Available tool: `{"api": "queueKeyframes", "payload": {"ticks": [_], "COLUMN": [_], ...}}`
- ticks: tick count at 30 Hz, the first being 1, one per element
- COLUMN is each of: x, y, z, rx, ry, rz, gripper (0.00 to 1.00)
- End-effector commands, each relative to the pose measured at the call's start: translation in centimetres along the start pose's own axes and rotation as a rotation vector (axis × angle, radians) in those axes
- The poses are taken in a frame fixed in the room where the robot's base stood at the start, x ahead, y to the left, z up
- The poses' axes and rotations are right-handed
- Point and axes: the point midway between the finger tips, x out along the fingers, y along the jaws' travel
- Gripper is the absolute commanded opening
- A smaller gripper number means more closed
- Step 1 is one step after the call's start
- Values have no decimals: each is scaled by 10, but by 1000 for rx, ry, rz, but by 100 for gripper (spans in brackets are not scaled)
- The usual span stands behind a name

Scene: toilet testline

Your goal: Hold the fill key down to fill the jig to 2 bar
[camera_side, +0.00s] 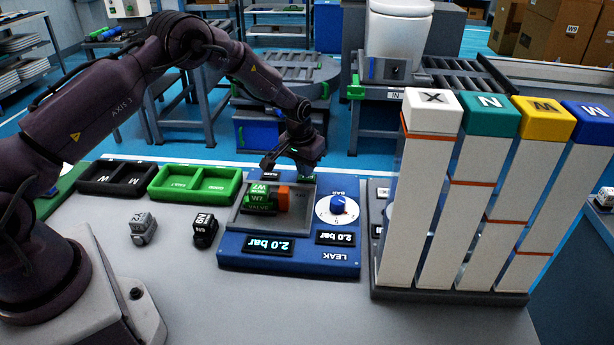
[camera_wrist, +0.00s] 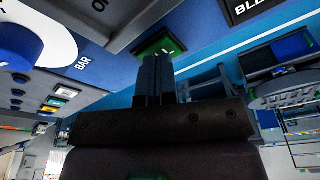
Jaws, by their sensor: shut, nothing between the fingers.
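The blue leak jig (camera_side: 290,262) stands on the bench with two displays, both reading 2.0 bar: a larger one (camera_side: 268,246) and a smaller one (camera_side: 335,238). A blue knob (camera_side: 338,205) on a white dial marked BAR is at its right. A green valve (camera_side: 262,197) marked W7, with an orange end, lies in its recess. My gripper (camera_side: 306,172) is shut and empty, over the jig's far edge. In the wrist view its fingertips (camera_wrist: 156,58) are at the green fill key (camera_wrist: 152,44), hiding much of it. I cannot tell how far the key is pressed.
A tall rack of white columns (camera_side: 435,190) with X, N, W and M caps stands close right of the jig. Green (camera_side: 193,197) and black (camera_side: 116,194) trays lie left. A grey part (camera_side: 143,229) and a black part (camera_side: 204,230) stand on the bench.

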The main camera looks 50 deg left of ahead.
Motion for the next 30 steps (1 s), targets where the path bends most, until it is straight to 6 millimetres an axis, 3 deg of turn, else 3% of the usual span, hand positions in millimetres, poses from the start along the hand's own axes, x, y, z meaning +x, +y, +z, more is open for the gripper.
{"api": "queueKeyframes", "payload": {"ticks": [15,26,30], "x": [-50,-54,-47], "y": [0,0,-1], "z": [-11,-12,4], "rx": [1,1,8], "ry": [5,3,-47], "rz": [0,0,-4], "gripper": [0,0,0]}}
